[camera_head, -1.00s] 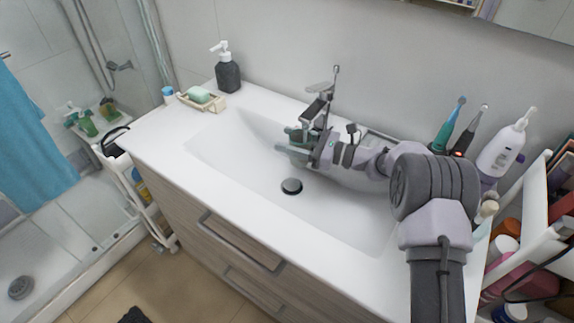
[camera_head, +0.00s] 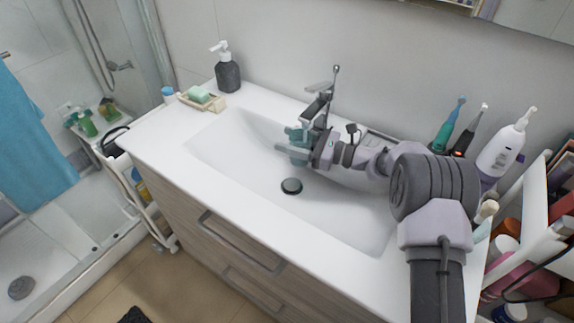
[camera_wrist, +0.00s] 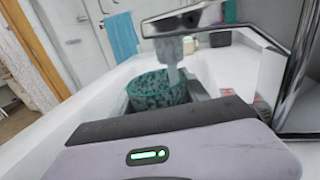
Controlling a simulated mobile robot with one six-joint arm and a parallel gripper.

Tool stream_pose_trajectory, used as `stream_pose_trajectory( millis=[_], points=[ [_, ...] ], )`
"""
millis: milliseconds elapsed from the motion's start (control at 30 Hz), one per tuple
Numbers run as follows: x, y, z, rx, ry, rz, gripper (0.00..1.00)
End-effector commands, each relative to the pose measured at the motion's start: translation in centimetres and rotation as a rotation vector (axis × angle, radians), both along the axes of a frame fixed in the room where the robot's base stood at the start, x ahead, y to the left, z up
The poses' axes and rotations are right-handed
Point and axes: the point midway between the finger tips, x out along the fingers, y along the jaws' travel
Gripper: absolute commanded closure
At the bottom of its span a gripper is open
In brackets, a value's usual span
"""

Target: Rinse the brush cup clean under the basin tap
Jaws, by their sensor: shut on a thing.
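The brush cup (camera_head: 299,145) is teal and sits between the fingers of my gripper (camera_head: 285,139), over the basin (camera_head: 245,160) and under the tap (camera_head: 318,104). My gripper is shut on it. In the wrist view the cup (camera_wrist: 153,92) has a mottled, dark-speckled wall, and its open top faces up. The tap spout (camera_wrist: 187,20) hangs over it, and a pale stream of water (camera_wrist: 172,70) falls from the spout into the cup. The cup's lower part is hidden by my gripper.
A dark pump bottle (camera_head: 228,76) and a soap dish (camera_head: 210,103) stand at the counter's back left. Toothbrushes (camera_head: 448,127) and a white pump bottle (camera_head: 500,150) crowd the right. The drain plug (camera_head: 291,186) lies in the open basin floor.

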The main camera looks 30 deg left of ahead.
Motion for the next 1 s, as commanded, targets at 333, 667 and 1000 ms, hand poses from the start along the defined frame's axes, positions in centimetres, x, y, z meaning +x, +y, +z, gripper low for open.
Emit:
stream_pose_trajectory(
  millis=[333,667,1000],
  points=[
    [-4.4,0.5,-1.1,-0.008,0.023,-0.003,0.9],
    [-6.5,0.9,0.1,-0.005,0.014,-0.002,0.9],
    [-8.6,1.3,2.9,-0.004,0.013,-0.002,0.9]
  ],
)
